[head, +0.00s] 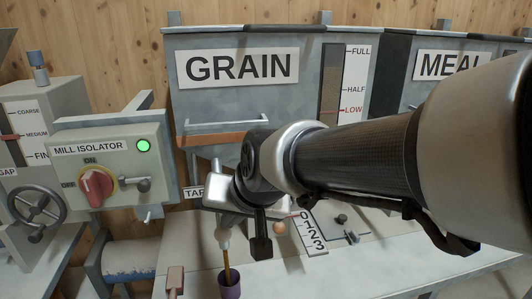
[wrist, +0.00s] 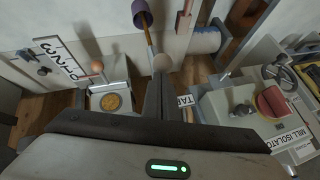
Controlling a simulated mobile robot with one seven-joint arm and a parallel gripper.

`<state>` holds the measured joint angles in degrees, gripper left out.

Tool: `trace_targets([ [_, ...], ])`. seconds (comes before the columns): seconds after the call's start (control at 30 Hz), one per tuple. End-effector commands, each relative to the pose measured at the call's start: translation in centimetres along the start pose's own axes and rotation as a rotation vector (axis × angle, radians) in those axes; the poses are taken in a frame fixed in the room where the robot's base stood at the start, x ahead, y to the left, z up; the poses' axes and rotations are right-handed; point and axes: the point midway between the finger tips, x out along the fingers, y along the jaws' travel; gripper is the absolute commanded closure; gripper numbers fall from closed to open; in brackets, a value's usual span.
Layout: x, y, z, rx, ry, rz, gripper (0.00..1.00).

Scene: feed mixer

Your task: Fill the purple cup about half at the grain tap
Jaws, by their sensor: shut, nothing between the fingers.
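The purple cup (head: 230,291) is at the bottom edge of the head view, below a pale tip (head: 223,239) that looks like a spout. A thin brown streak (head: 227,264), which looks like falling grain, joins the tip to the cup. The cup also shows at the top of the wrist view (wrist: 142,19). I cannot tell how full it is. The grain bin (head: 240,80) stands behind. My gripper (wrist: 160,84) is shut and empty, its dark fingers ending close to the pale tip in the wrist view. My arm hides part of the tap area in the head view.
The mill isolator box (head: 113,165) with a red knob and lit green lamp stands left. A round brown knob (head: 280,228) is just right of my gripper. The meal bin (head: 445,65) is at right. Some bench surface (head: 345,265) is clear.

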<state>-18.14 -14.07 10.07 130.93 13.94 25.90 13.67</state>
Motion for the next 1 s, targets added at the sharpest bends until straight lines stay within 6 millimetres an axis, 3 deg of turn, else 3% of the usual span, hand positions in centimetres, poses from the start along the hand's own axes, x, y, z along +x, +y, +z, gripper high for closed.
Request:
trace_targets([
  [0.17,1.3,0.5,0.9,-0.006,0.023,-0.005,1.00],
  [0.73,1.4,0.6,1.3,-0.005,0.011,-0.001,1.00],
  [0.87,0.8,0.4,0.5,-0.004,0.011,-0.001,1.00],
  [1.0,-0.8,-0.4,-2.1,-0.003,0.021,-0.004,1.00],
])
